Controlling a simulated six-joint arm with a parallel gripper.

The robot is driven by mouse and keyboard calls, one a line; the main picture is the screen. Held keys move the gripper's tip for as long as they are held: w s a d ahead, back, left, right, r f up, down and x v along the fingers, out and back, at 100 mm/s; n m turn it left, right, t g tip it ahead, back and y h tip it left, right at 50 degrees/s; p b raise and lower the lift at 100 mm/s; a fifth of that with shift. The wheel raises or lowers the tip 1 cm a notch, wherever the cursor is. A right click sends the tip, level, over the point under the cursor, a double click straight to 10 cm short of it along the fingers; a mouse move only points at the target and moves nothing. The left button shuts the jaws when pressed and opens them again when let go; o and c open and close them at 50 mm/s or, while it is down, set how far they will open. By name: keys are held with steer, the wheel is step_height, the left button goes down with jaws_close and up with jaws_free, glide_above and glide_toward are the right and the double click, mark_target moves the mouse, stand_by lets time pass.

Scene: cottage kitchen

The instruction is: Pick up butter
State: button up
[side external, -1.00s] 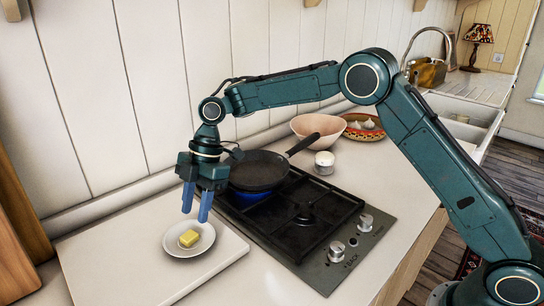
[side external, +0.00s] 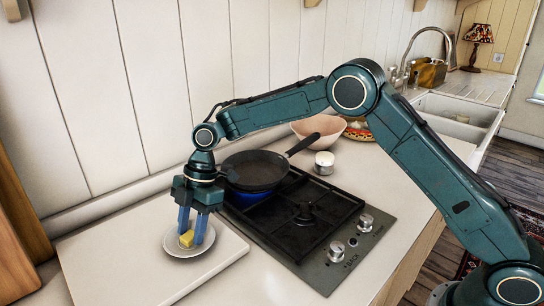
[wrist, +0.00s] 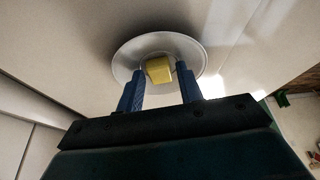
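The butter (side external: 187,239), a small yellow block, rests on the small white plate (side external: 176,251), which is on the pale board. My gripper (side external: 192,240) points down over the plate, its two blue fingers lowered to the butter. In the side view a finger hides part of the butter. In the wrist view the butter (wrist: 158,69) lies between the fingertips of my gripper (wrist: 160,74), with narrow gaps seeming to show on both sides. The fingers look open around it, and the plate (wrist: 190,48) is behind.
The pale board (side external: 105,260) lies under the plate. To its right is a gas hob (side external: 320,225) with a dark frying pan (side external: 255,168) on a back burner, a blue flame below. A white jar (side external: 324,163) and a pink bowl (side external: 318,128) stand behind the hob.

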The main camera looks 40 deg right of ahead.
mark_target(192, 232)
steer(key=c, duration=0.4)
steer(key=shift+r, duration=5.05)
